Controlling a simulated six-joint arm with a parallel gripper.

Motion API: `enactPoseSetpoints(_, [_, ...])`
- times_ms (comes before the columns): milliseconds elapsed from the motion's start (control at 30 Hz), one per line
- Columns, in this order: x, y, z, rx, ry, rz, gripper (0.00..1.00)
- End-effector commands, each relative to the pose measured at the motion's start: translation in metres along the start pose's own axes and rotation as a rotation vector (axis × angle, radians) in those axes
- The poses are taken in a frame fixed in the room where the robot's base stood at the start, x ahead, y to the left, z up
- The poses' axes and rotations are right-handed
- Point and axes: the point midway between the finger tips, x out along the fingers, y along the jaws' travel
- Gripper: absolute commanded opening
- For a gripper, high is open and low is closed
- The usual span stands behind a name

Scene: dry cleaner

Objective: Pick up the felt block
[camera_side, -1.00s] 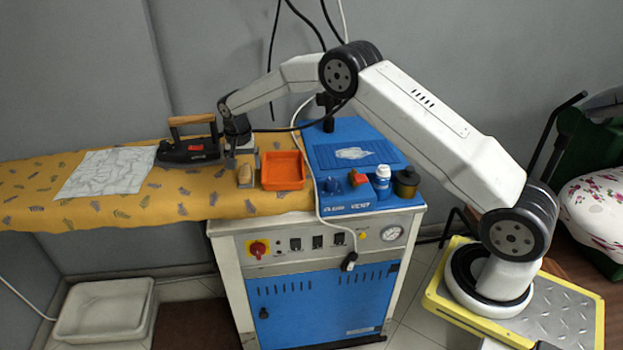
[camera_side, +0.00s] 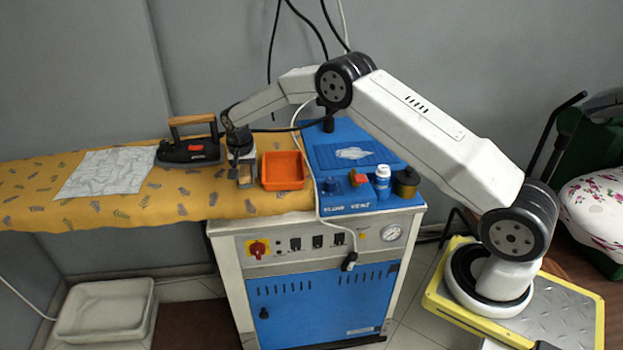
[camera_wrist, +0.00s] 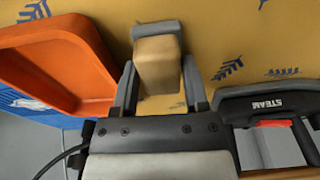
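The felt block (camera_wrist: 156,60) is tan with a grey strip along its far edge in the wrist view. It lies on the yellow patterned ironing cover. In the side view the block (camera_side: 246,181) is partly hidden by my gripper (camera_side: 242,175). My gripper is down at the block, with one finger on each side of it. In the wrist view my gripper (camera_wrist: 159,75) is open around the block, the fingers close to its sides. I cannot tell whether either finger touches it.
An orange tray (camera_side: 283,184) stands just right of the block. A black iron with a wooden handle (camera_side: 188,149) is to the left. A creased white cloth (camera_side: 106,171) lies farther left. A blue steam unit with bottles (camera_side: 383,182) is on the right.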

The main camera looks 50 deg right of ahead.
Motion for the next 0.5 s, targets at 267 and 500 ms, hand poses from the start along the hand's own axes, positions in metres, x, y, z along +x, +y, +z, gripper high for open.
enactPoseSetpoints(267, [0.0004,-0.0001,0.0003,0.0,-0.001,0.0,0.0])
enactPoseSetpoints(500, [0.0003,-0.0001,0.0004,0.0,-0.001,0.0,0.0])
